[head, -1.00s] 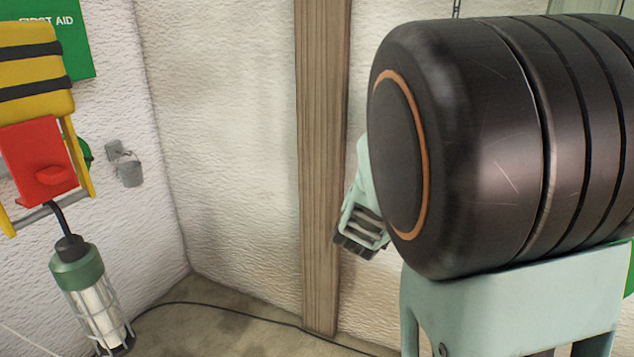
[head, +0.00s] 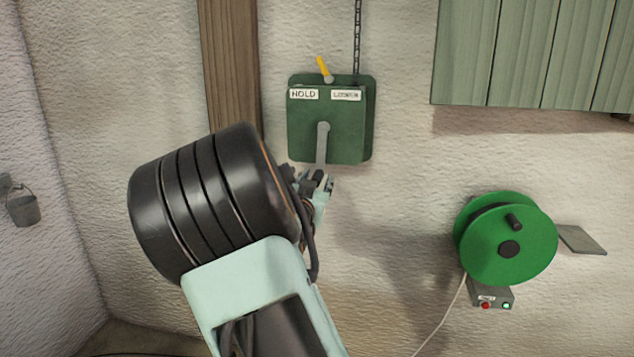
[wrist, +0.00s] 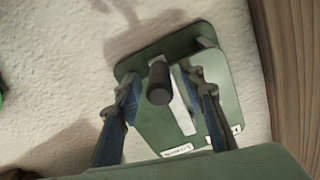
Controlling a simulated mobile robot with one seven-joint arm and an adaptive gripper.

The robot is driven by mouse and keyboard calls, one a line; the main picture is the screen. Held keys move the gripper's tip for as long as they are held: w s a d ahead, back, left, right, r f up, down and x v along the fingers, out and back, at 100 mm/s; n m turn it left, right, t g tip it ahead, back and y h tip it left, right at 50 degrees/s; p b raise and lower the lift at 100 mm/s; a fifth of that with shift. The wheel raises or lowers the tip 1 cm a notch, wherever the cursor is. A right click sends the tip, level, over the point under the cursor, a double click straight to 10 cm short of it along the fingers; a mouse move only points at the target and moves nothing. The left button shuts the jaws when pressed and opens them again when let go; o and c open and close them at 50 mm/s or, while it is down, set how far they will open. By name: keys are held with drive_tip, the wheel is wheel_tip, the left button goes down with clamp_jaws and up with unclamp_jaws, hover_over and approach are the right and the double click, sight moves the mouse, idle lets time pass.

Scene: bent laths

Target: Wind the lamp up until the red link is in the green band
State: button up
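A green winch box (head: 347,125) hangs on the wall, with labels HOLD and one that seems to read LOWER. Its yellow lever (head: 322,66) leans left, toward the HOLD side. A grey crank arm (head: 323,142) points down on its front. My gripper (head: 318,182) is at the crank's lower end. In the wrist view, my gripper (wrist: 162,82) is open, one finger on each side of the black crank knob (wrist: 160,84), with gaps showing. A chain (head: 357,40) runs up from the box. The lamp, red link and green band are not in the current views.
A green cable reel (head: 508,240) with a small button box (head: 490,295) is on the wall at right, beside a small grey plate (head: 581,240). A pale green cabinet (head: 530,50) is above. A wooden post (head: 230,60) stands left of the winch; a bucket (head: 24,208) hangs far left.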

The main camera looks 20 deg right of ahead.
drive_tip(key=shift+x, duration=0.8)
drive_tip(key=shift+c, duration=0.3)
clamp_jaws()
